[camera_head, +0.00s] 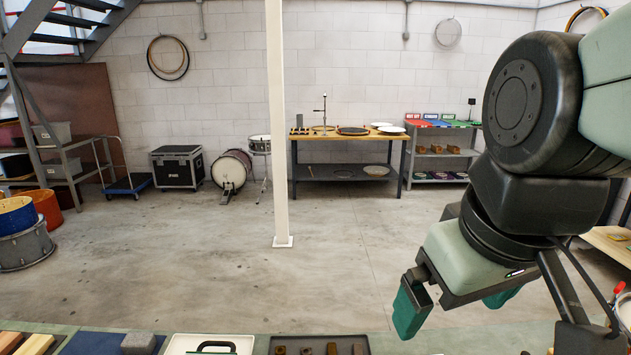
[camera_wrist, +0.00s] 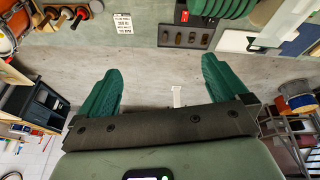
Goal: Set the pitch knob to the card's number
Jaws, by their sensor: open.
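My gripper (camera_head: 456,305) is open and empty at the right of the head view, above the floor just beyond the near bench. Its two green fingers stand wide apart in the wrist view (camera_wrist: 160,70), with nothing between them. A small white card (camera_wrist: 123,23) with dark print lies on the bench at the top of the wrist view; its print is too small to read surely. The fingers are apart from it. I cannot make out a pitch knob in either view.
The near bench (camera_head: 235,329) runs along the bottom of the head view. Open floor lies beyond.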

